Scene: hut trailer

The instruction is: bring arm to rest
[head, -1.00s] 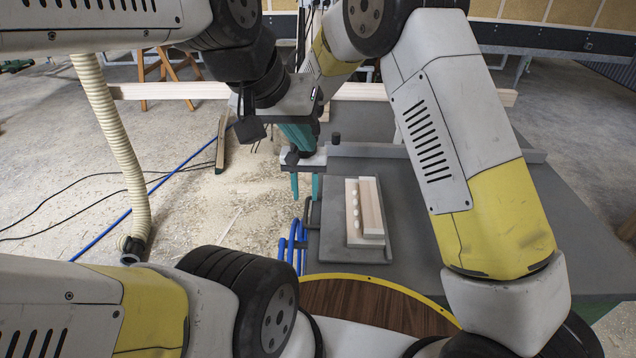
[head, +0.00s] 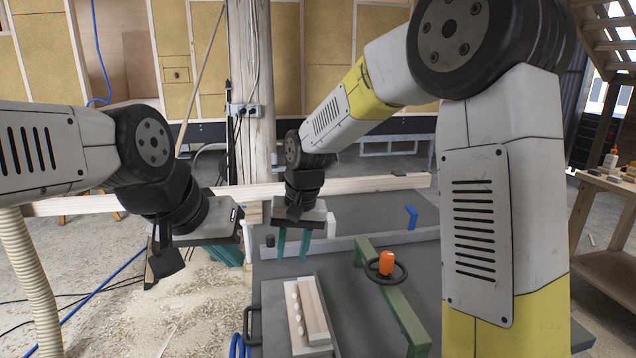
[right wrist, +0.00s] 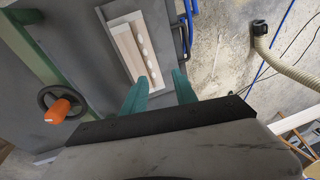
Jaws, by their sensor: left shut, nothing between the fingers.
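My left gripper (head: 232,262) hangs at the left of the head view, with its teal fingers partly hidden behind its wrist housing. It is shut and empty, over the floor strewn with wood shavings. My right gripper (head: 292,257) points down over the grey bench, its two teal fingers apart with nothing between them. In the right wrist view the same open fingers (right wrist: 160,92) show near the pale wooden workpiece (right wrist: 133,47). That workpiece, a board with a row of white pegs, also lies in the head view (head: 318,312), on a grey plate, apart from the right gripper.
A green bar (head: 392,300) with a black handwheel and orange knob (head: 387,263) crosses the bench (head: 350,250). A blue bracket (head: 412,217) stands farther back. A long timber (head: 370,186) runs behind. A ribbed hose (head: 36,285) hangs at left; a wooden post (head: 251,100) stands behind.

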